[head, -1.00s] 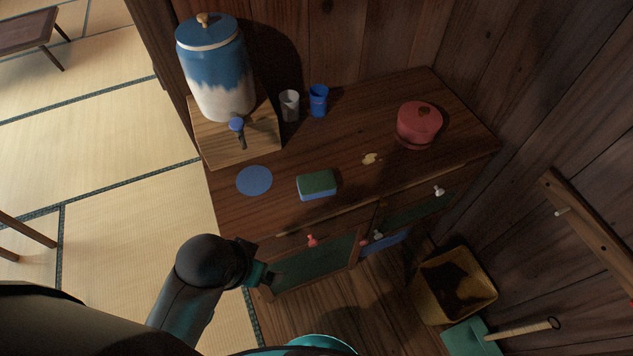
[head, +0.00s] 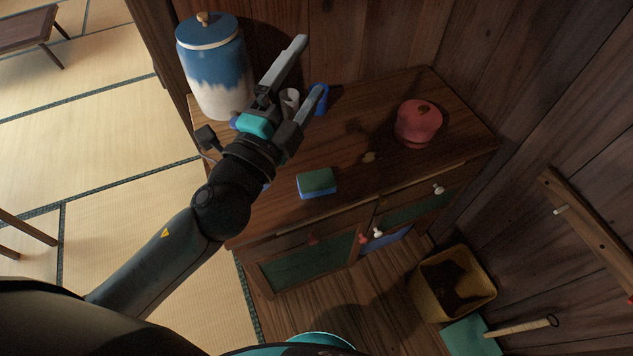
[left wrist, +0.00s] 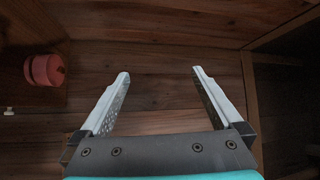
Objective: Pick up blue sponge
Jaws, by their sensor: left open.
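The blue sponge (head: 317,190) lies near the front edge of the wooden cabinet top, with a green upper face and a blue lower part. My left gripper (head: 312,68) is open and empty, raised above the cabinet, beyond the sponge toward the back wall. Its two fingers are spread wide in the left wrist view (left wrist: 158,75), with nothing between them. The sponge is not in the left wrist view. My right gripper is not in view.
Two cups, one white (head: 290,101) and one blue (head: 318,97), are partly behind my gripper. A red pot (head: 418,123) stands right, also in the wrist view (left wrist: 46,70).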

